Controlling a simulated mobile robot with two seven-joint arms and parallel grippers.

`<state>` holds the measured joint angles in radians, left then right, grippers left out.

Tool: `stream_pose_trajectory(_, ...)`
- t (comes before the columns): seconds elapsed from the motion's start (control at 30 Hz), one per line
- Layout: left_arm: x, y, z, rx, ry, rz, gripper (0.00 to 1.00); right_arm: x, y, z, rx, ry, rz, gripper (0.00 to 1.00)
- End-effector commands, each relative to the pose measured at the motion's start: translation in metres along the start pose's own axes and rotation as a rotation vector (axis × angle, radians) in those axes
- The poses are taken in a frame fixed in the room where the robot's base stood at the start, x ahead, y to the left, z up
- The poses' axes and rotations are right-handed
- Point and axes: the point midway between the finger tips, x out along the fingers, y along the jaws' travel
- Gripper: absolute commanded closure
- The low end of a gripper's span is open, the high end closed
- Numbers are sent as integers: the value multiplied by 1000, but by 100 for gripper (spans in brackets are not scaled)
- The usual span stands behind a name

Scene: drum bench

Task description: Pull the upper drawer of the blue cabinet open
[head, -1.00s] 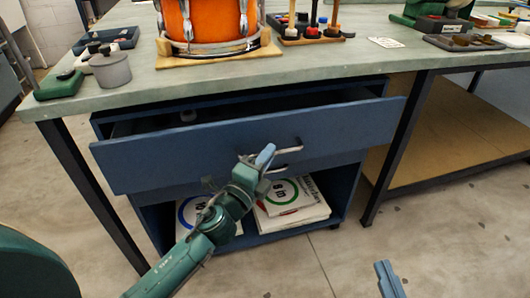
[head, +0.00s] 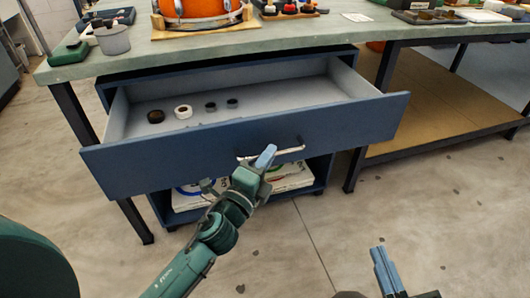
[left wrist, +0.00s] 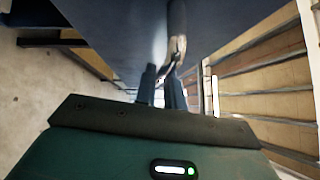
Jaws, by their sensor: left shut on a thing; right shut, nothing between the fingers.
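The blue cabinet (head: 171,207) stands under the workbench. Its upper drawer (head: 130,168) is pulled well out, showing a light grey inside. Several small round pieces (head: 183,111), dark and white, lie toward the left in it. My left gripper (head: 265,158) is shut on the drawer's bar handle (head: 290,151). The left wrist view shows the fingers (left wrist: 164,88) at the handle (left wrist: 176,45) below the blue front. My right gripper (head: 384,268) is shut and empty, low at the right and apart from the cabinet.
The workbench top (head: 120,62) above carries a orange drum (head: 195,8), a grey pot (head: 113,40) and several trays. A black table leg (head: 368,125) and a wooden lower shelf (head: 440,105) are right of the drawer. The floor in front is clear.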

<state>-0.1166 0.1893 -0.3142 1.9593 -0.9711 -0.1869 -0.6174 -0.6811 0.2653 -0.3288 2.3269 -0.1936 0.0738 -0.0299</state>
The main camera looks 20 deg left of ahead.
Motion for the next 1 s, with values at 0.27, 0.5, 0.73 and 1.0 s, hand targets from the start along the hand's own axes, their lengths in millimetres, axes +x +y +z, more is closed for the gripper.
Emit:
stream_pose_trajectory(0.27, -3, -1, -3, 1, 0, 0, 100, 0, 0, 0, 0, -1, -1, 100)
stream_pose_trajectory(0.5, -3, -1, -3, 1, 0, 0, 100, 0, 0, 0, -2, -1, -4, 100)
stream_pose_trajectory(0.73, -3, -1, -3, 1, 0, 0, 72, -1, -1, 0, -2, -1, -5, 100)
stream_pose_trajectory(1.0, -3, -1, -3, 1, 0, 0, 68, -1, -1, 0, -1, -1, -5, 100)
